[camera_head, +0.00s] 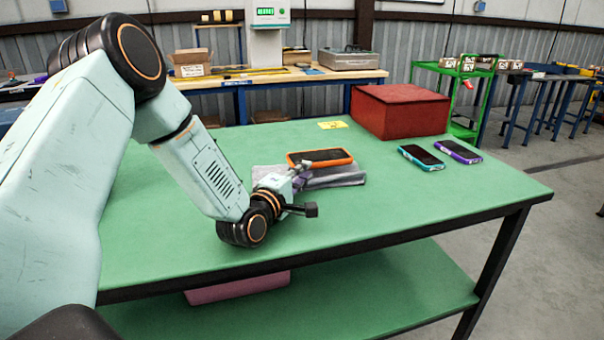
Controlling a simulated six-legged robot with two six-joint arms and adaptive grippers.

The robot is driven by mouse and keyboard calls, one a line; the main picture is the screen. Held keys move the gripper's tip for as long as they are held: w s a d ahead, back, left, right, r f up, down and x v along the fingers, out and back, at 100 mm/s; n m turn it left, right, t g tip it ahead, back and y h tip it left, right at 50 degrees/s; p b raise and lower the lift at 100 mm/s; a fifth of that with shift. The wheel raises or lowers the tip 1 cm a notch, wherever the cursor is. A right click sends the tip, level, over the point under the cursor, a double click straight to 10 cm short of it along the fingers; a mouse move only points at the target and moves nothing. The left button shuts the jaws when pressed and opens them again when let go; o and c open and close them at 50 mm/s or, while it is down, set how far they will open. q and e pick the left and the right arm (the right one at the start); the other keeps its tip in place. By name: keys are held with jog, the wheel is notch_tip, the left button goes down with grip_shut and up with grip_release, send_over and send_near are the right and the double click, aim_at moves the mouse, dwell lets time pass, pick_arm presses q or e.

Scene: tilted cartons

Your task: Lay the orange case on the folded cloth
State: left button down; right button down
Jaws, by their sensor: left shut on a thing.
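The orange case (347,154), a phone-like thing with a dark face and an orange rim, lies flat over the back part of the folded cloth (345,177). The grey cloth lies on the green table. I cannot tell whether the case touches the cloth or is held just above it. My left gripper (301,169) reaches in from the left over the cloth and is shut on the near left edge of the case. The gripper and wrist hide part of the cloth's left side. My right gripper is not in view.
A blue-rimmed phone (421,157) and a purple-rimmed phone (458,152) lie to the right. A red box (400,111) stands at the table's back right, and a yellow label (333,125) lies at the back. The table's front right (440,200) is clear.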

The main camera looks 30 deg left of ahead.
pick_arm(q)
jog(key=shift+a+f, duration=0.1)
jog(key=shift+f, duration=0.05)
jog(key=shift+s, duration=0.1)
jog(key=c, duration=1.4)
grip_release()
jog(key=shift+o, duration=0.5)
jog(key=shift+r+p, duration=0.5)
jog(key=shift+r, duration=0.15)
jog(key=s+p, duration=0.1)
jog(key=s, duration=0.3)
jog(key=s+p, duration=0.2)
jog(key=s, duration=0.2)
jog(key=s+d+p, duration=0.1)
jog(key=s, duration=0.3)
jog(key=shift+f, duration=0.1)
